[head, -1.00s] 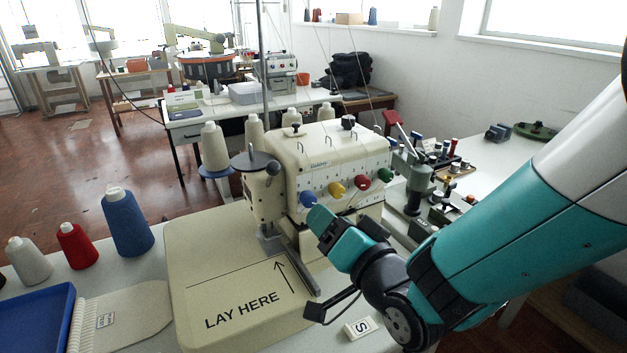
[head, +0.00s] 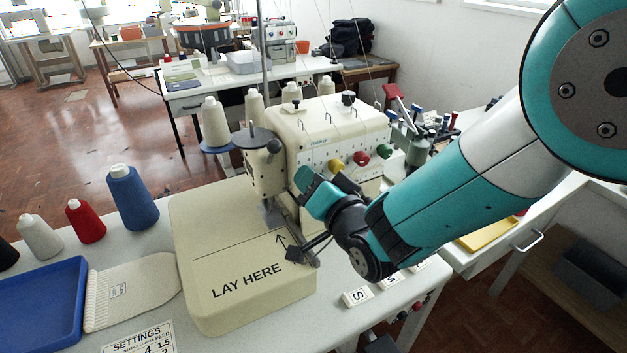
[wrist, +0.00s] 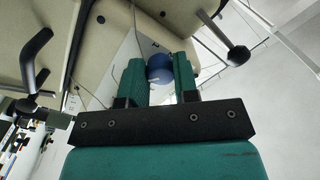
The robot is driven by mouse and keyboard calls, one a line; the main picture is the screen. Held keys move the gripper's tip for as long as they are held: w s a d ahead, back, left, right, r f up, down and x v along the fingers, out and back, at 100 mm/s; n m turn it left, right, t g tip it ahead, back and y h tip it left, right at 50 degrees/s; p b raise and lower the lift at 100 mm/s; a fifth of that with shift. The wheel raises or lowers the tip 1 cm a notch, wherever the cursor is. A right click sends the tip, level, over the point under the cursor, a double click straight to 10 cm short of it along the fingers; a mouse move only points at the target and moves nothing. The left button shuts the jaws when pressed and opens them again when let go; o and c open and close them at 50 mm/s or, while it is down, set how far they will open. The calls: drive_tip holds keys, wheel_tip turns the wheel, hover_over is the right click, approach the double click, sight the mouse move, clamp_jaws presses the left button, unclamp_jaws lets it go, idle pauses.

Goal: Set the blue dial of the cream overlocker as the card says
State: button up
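The cream overlocker (head: 335,125) stands in the middle of the head view, with red and green dials on its front and a yellow one partly showing. My gripper (head: 303,178) is at the left of this front and hides the blue dial there. In the wrist view the blue dial (wrist: 159,68) shows between the tips of my two green fingers (wrist: 160,78). The fingers stand apart, one on each side of it; whether they touch it is unclear. The settings card (head: 140,338) lies at the bottom edge, cut off, with "4", "1.5" and "2" readable.
The cream "LAY HERE" plate (head: 215,240) lies in front of the machine. Blue (head: 133,197), red (head: 85,221) and white (head: 40,236) spools and a blue tray (head: 75,275) are at left. An "S" tile (head: 358,297) lies right of the plate. A thread stand rises behind.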

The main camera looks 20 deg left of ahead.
drive_tip(key=shift+b, duration=0.3)
drive_tip(key=shift+f+n, duration=0.1)
drive_tip(key=shift+n, duration=0.2)
drive_tip(key=shift+r+n+b, duration=0.2)
drive_tip(key=shift+n+b, duration=4.3)
drive_tip(key=shift+b, duration=0.15)
drive_tip(key=shift+r, duration=0.1)
